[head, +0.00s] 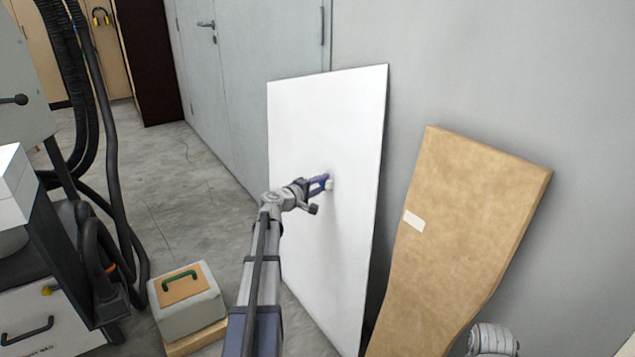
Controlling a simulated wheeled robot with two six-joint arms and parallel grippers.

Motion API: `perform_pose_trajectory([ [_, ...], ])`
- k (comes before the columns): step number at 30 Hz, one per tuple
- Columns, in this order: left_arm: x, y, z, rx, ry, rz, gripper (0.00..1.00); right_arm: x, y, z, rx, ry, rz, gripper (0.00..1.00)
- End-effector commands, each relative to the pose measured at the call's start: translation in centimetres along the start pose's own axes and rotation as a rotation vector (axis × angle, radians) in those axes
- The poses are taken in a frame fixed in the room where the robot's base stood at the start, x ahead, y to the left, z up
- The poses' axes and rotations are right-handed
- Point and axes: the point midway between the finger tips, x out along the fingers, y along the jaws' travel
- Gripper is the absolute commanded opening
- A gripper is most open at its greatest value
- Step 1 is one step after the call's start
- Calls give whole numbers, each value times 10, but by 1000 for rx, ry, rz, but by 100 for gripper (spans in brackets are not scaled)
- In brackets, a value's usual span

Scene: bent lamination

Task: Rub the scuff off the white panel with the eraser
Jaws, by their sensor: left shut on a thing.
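The white panel (325,110) stands upright, leaning against the grey wall in the middle of the head view. My left gripper (326,184) is in front of its middle, shut on a small pale eraser (330,184). The eraser is at the panel's face and seems to touch it, though a small gap is hard to rule out. I cannot make out a distinct scuff; a faint grey shade lies below the gripper, and my arm covers part of the panel's lower left.
A curved brown board (460,200) with a pale label leans on the wall right of the panel. A grey box with a green handle (187,300) sits on the floor at lower left. Black hoses (110,170) and a machine stand at far left. Open floor lies between.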

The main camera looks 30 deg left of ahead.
Motion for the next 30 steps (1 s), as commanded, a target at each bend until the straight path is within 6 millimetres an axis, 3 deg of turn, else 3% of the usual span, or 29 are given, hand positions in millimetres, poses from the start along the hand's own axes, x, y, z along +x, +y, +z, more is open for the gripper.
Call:
perform_pose_trajectory([
  [11, -3, 0, 9, 0, 1, 0, 0, 0, 0, 0, 0, 0, 0, 50],
  [22, -9, 0, 37, 0, 0, 0, 0, 0, 0, 0, 0, 0, 0, 50],
  [30, -9, 0, 41, 0, -2, 0, 0, 0, 0, 0, 0, 0, 0, 50],
])
